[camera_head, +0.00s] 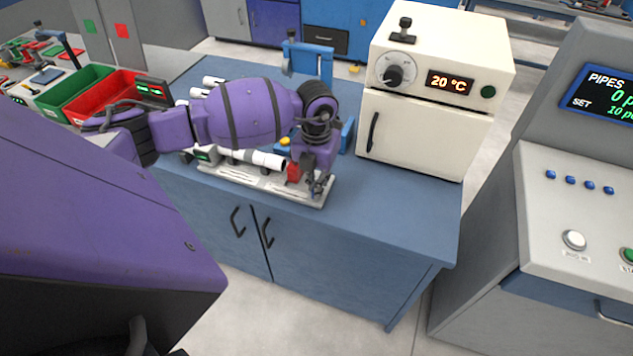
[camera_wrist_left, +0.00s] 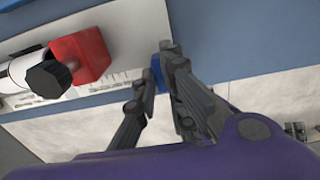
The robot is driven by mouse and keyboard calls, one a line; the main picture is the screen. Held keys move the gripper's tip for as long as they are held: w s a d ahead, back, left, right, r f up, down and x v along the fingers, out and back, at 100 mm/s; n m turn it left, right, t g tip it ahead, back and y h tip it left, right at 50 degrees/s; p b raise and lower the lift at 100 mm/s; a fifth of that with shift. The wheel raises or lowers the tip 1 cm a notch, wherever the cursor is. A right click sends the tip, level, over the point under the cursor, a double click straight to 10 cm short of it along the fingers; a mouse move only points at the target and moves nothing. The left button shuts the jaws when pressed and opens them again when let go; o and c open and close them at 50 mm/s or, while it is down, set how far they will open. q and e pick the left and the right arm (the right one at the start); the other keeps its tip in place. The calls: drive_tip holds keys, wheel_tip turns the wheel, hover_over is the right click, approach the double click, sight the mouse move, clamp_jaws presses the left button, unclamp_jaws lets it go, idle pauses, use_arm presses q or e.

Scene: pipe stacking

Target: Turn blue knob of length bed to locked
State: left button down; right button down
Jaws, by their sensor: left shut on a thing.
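The length bed (camera_head: 315,199) is a pale plate with printed markings on the blue bench, and it also shows in the left wrist view (camera_wrist_left: 120,24). A red block (camera_wrist_left: 80,57) with a black knob (camera_wrist_left: 48,78) sits on it at the end of a white pipe (camera_wrist_left: 17,72). The blue knob (camera_wrist_left: 157,66) is at the bed's front end, mostly covered by my fingers. My left gripper (camera_head: 317,190) is over that end, and in the left wrist view its fingers (camera_wrist_left: 158,85) are closed around the blue knob. The knob's lock position cannot be read. My right gripper is not seen.
A cream oven (camera_head: 425,130) reading 20 °C stands right of the bed on the bench. Green (camera_head: 77,93) and red (camera_head: 105,97) bins are at the left. A blue stand (camera_head: 318,55) is behind my arm.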

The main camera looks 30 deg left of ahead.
use_arm(q)
drive_tip(key=shift+m, duration=0.3)
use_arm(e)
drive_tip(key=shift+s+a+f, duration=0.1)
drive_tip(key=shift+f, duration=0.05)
use_arm(q)
drive_tip(key=shift+m, duration=0.6)
drive_tip(key=m+b, duration=0.1)
drive_tip(key=m, duration=0.2)
drive_tip(key=m+b, duration=0.2)
drive_tip(key=m, duration=0.3)
drive_tip(key=shift+f, duration=0.1)
drive_tip(key=m+b, duration=0.1)
drive_tip(key=m, duration=0.1)
drive_tip(key=shift+m, duration=0.4)
drive_tip(key=m+b, duration=0.2)
drive_tip(key=m, duration=0.1)
drive_tip(key=shift+m, duration=0.4)
drive_tip(key=shift+m+b, duration=0.45)
drive_tip(key=shift+m, duration=0.25)
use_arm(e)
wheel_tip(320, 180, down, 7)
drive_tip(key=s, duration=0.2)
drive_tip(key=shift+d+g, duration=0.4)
use_arm(q)
drive_tip(key=shift+r, duration=0.2)
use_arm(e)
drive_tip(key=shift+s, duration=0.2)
